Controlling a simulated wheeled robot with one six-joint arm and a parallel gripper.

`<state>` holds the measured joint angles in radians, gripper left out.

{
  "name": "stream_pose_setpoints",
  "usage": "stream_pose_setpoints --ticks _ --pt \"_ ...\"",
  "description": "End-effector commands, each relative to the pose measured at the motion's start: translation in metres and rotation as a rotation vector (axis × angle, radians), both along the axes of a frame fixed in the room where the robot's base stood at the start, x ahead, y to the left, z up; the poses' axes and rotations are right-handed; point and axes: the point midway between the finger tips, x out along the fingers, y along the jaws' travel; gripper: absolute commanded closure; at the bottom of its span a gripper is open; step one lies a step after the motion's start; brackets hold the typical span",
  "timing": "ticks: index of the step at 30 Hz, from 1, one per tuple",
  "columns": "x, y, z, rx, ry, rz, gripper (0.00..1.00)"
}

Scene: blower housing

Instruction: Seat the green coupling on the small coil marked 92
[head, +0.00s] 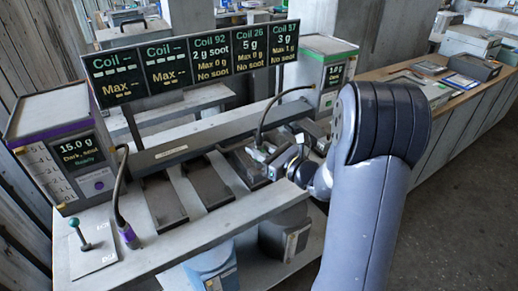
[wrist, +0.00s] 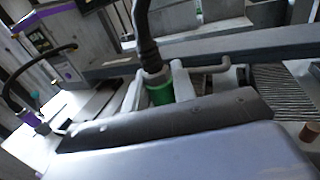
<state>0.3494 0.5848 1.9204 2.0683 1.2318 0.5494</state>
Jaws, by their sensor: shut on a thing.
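My gripper (head: 268,162) is at the bench's middle right in the head view, low over the row of dark coil slots. In the wrist view its pale fingers (wrist: 164,86) are shut around the green coupling (wrist: 159,93), which hangs on a thick black cable. In the head view the coupling is too small and covered to make out clearly. Dark blocks (head: 163,203) and (head: 208,184) lie in slots left of my gripper; another (head: 240,163) is right beside it. The small coil's mark 92 cannot be read on any block; whether the coupling touches a coil cannot be told.
A green-striped unit (head: 325,75) stands behind. A green-knobbed lever (head: 80,236) is front left.

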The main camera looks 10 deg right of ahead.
Motion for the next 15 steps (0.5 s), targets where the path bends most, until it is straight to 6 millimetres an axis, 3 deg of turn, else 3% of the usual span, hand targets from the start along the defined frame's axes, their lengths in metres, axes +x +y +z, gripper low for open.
stream_pose_setpoints --ticks 15 --pt "0.0 0.0 -0.014 0.001 -0.001 0.0 1.0"
